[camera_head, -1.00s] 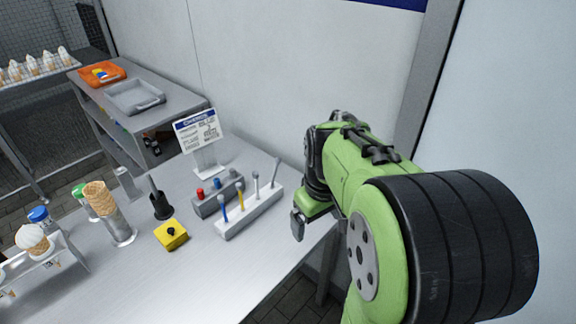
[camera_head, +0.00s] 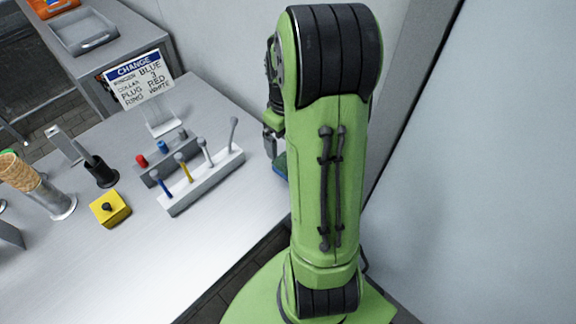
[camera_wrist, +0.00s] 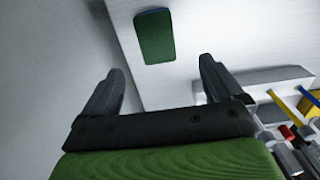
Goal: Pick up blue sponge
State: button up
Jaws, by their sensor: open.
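The sponge (camera_wrist: 155,37) lies flat on the table in the wrist view, green on top with a blue edge showing. In the head view only a strip of the sponge (camera_head: 281,166) shows; my arm hides the rest. My gripper (camera_wrist: 162,70) is open and empty in the wrist view, its two fingers apart, with the sponge beyond the fingertips and roughly between them. In the head view my gripper (camera_head: 269,140) is mostly hidden behind my green arm, close to the sponge. I cannot tell its exact height above the table.
A white rack (camera_head: 205,184) with several coloured sticks stands left of the sponge. A grey block with a red and a blue knob (camera_head: 160,165), a yellow box (camera_head: 110,208) and a sign (camera_head: 140,80) stand farther left. A wall (camera_head: 225,50) runs close behind the sponge.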

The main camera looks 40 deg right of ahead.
jog(key=f+b, duration=0.1)
jog(key=f, duration=0.2)
jog(key=f+b, duration=0.1)
jog(key=f, duration=0.3)
jog(key=f+b, duration=0.1)
jog(key=f, duration=0.3)
jog(key=shift+w+d+f, duration=0.1)
jog(key=shift+d, duration=0.2)
jog(key=c, duration=1)
notch_tip(320, 180, up, 10)
jog(key=p, duration=0.3)
jog(key=o, duration=0.3)
jog(key=shift+c, duration=1.3)
jog(key=shift+a, duration=0.15)
